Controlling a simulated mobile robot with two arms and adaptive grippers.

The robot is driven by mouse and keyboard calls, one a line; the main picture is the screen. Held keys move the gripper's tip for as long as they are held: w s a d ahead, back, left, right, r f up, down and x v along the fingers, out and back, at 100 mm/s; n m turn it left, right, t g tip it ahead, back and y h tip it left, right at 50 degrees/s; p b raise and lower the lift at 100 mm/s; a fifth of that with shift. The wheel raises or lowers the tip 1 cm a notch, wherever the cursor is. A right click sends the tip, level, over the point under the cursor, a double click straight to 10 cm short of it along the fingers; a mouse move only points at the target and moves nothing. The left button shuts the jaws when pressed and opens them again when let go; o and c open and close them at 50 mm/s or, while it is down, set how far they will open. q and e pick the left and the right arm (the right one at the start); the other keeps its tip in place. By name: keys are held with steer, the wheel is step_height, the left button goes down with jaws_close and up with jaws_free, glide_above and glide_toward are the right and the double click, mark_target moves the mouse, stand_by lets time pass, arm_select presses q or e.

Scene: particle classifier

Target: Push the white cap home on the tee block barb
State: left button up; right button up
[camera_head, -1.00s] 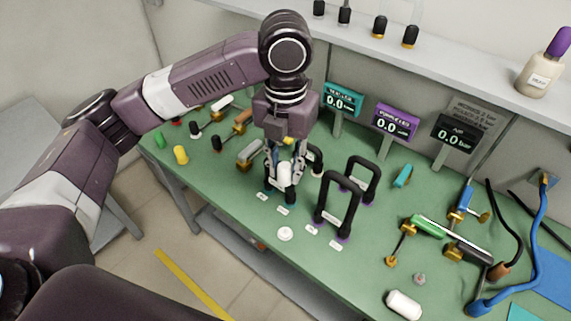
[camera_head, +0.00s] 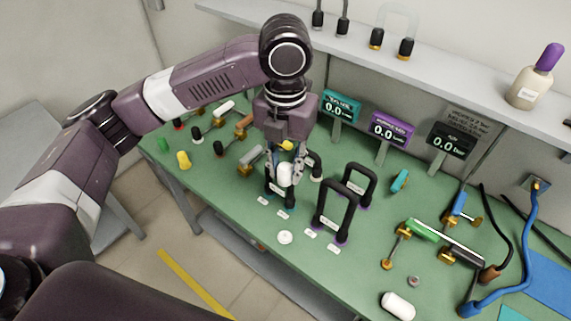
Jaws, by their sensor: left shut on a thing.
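My left gripper (camera_head: 286,178) comes down over the back middle of the green bench and is shut on a white rounded piece (camera_head: 285,174). The piece sits between the fingers, at a black loop with teal feet (camera_head: 271,188), which the gripper partly hides. I cannot tell whether the piece touches the loop. A small round white cap (camera_head: 285,237) lies on the bench, in front of the gripper and apart from it. A green block with brass fittings (camera_head: 427,231) lies at the right; I cannot tell which piece is the tee block, and no barb is clear. My right gripper is out of view.
Two black loops (camera_head: 334,212) stand just right of the gripper. A white cylinder (camera_head: 397,306) lies near the front edge. Blue hose (camera_head: 531,235) and dark hoses are at the right. Display stands (camera_head: 390,130) line the back.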

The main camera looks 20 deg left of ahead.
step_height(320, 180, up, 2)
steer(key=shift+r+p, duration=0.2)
steer(key=shift+p, duration=0.6)
